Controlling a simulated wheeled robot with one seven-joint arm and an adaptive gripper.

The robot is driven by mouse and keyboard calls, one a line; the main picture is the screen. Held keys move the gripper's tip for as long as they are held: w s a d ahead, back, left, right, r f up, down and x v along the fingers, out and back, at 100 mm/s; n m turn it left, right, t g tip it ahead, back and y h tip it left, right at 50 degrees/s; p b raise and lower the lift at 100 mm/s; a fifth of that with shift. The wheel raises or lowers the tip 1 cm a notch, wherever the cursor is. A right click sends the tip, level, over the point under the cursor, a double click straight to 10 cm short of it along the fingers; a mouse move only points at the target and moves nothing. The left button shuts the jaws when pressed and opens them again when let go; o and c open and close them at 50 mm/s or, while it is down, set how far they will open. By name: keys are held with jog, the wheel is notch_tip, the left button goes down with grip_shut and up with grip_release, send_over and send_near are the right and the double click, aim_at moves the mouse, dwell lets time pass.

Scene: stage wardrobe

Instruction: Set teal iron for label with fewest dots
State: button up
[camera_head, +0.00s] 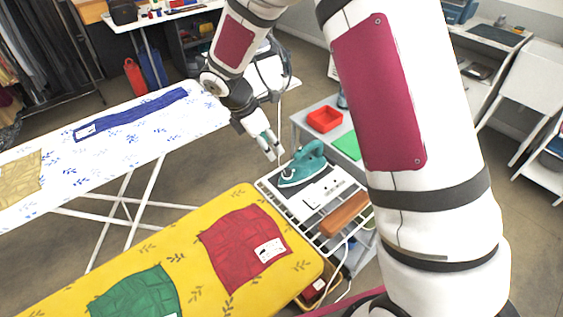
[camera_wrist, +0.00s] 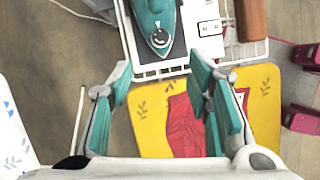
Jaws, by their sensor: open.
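The teal iron (camera_head: 303,163) rests on the white wire rack (camera_head: 262,186) at the end of the yellow ironing board. It also shows in the wrist view (camera_wrist: 155,22), with its round dial facing me. My gripper (camera_head: 275,150) is open and empty, just left of the iron and above it, apart from it. In the wrist view my gripper (camera_wrist: 160,70) has its fingers spread, with the iron beyond them. A red garment (camera_head: 235,240) with a white label (camera_head: 270,249) lies on the yellow board. A green garment (camera_head: 135,295) lies nearer. Label dots are too small to read.
A white board (camera_head: 190,117) behind bears a blue garment (camera_head: 130,115) with a label (camera_head: 88,130) and a tan garment (camera_head: 20,180). Beside the iron are a white panel (camera_head: 323,190) and a brown block (camera_head: 346,214). A red tray (camera_head: 325,119) stands behind.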

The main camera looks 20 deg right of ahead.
aim_at(287, 171)
jog(key=p+x, duration=0.1)
jog(key=x, duration=1.2)
jog(key=shift+f, duration=0.25)
grip_shut()
